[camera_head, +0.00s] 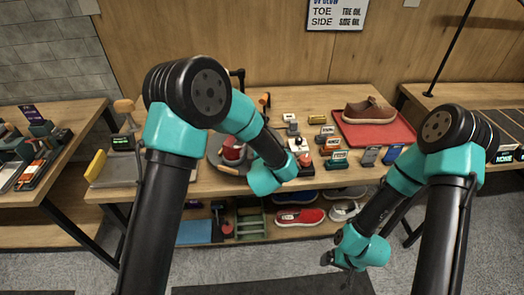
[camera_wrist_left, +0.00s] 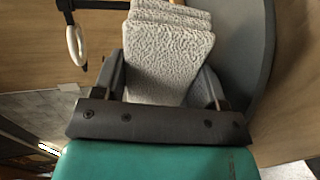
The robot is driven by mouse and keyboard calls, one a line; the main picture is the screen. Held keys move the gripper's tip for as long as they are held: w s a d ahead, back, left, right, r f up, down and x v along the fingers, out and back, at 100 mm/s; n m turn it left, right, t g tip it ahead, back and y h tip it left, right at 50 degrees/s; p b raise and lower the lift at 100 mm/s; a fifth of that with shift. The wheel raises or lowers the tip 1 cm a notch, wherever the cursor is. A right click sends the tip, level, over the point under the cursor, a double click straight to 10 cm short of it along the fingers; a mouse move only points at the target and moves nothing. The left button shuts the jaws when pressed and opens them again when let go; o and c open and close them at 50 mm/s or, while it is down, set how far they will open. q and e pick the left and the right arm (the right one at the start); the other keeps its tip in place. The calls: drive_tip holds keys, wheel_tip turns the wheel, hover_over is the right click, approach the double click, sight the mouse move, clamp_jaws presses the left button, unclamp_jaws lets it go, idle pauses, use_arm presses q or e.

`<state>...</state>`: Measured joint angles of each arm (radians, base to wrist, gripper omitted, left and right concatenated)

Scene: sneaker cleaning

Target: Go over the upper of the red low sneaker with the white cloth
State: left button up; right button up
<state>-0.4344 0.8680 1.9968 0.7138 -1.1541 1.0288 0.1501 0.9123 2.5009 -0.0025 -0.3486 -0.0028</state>
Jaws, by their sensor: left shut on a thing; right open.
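A red and white shoe (camera_head: 232,149), seemingly the red low sneaker, sits on a round grey disc (camera_head: 232,168) on the middle table, partly hidden behind my left arm. My left gripper (camera_wrist_left: 165,90) is shut on the folded, textured white cloth (camera_wrist_left: 168,50), with the grey disc (camera_wrist_left: 257,60) beside and behind it. The shoe is not clearly visible in the left wrist view, so I cannot tell whether the cloth touches it. In the head view, my arm hides the left fingers and the cloth. My right gripper (camera_head: 345,264) is open and empty, low before the table.
A brown shoe (camera_head: 369,110) stands on a red tray (camera_head: 403,132) at the back right. Several small labelled blocks stand between. A red shoe (camera_head: 300,216) lies on the shelf below. A yellow sponge-like piece (camera_head: 96,165) is at the left.

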sight(234, 151)
use_arm(q)
drive_tip(key=shift+w+a+r+t+y, duration=0.2)
drive_tip(key=shift+w+a+r, duration=0.15)
drive_tip(key=shift+a, duration=0.15)
drive_tip(key=shift+w+a+r+t+y, duration=0.1)
drive_tip(key=shift+w+a+r+y, duration=0.15)
drive_tip(key=shift+a, duration=0.2)
drive_tip(key=shift+s+a+r, duration=0.1)
drive_tip(key=shift+s+a, duration=0.05)
drive_tip(key=shift+a, duration=0.6)
drive_tip(key=shift+s+a+n, duration=0.15)
drive_tip(key=shift+a, duration=0.6)
drive_tip(key=shift+s+a+n, duration=0.1)
drive_tip(key=shift+a+n, duration=0.05)
drive_tip(key=shift+a, duration=0.55)
drive_tip(key=shift+d, duration=0.35)
drive_tip(key=shift+s+a, duration=0.15)
drive_tip(key=shift+a, duration=0.95)
drive_tip(key=shift+s+a+f, duration=0.25)
drive_tip(key=shift+a+f, duration=0.05)
drive_tip(key=shift+a, duration=0.4)
drive_tip(key=shift+a, duration=0.1)
drive_tip(key=shift+s+a+f, duration=0.1)
drive_tip(key=shift+s+a, duration=0.05)
drive_tip(key=shift+a, duration=0.8)
drive_tip(key=shift+s+a, duration=0.1)
drive_tip(key=shift+a, duration=0.85)
